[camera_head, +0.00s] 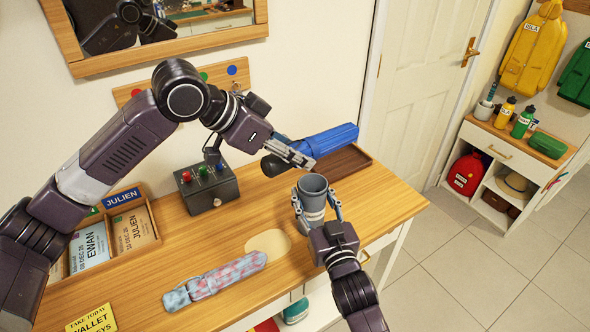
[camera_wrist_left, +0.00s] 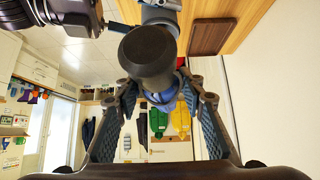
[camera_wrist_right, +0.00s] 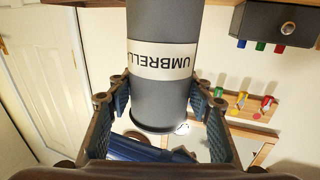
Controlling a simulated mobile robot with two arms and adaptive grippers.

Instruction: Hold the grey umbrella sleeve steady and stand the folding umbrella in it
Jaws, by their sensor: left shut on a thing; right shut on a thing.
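The folding umbrella (camera_head: 328,139) has a blue canopy and a dark handle (camera_head: 272,165). My left gripper (camera_head: 298,157) is shut on it close to the handle and holds it lying nearly level, above and behind the sleeve. In the left wrist view, the round handle end (camera_wrist_left: 148,50) faces the camera and hides most of the blue canopy. The grey umbrella sleeve (camera_head: 312,187) is upright with its open mouth up. My right gripper (camera_head: 316,212) is shut around it. Its white UMBRELLA label shows in the right wrist view (camera_wrist_right: 165,60). The umbrella is outside the sleeve.
A dark brown tray (camera_head: 350,158) lies at the back right of the table. A grey box with coloured buttons (camera_head: 207,187) and a name-card tray (camera_head: 148,212) stand at the left. A patterned pink-blue folded item (camera_head: 222,276) lies in front. A pale oval patch (camera_head: 268,243) is bare.

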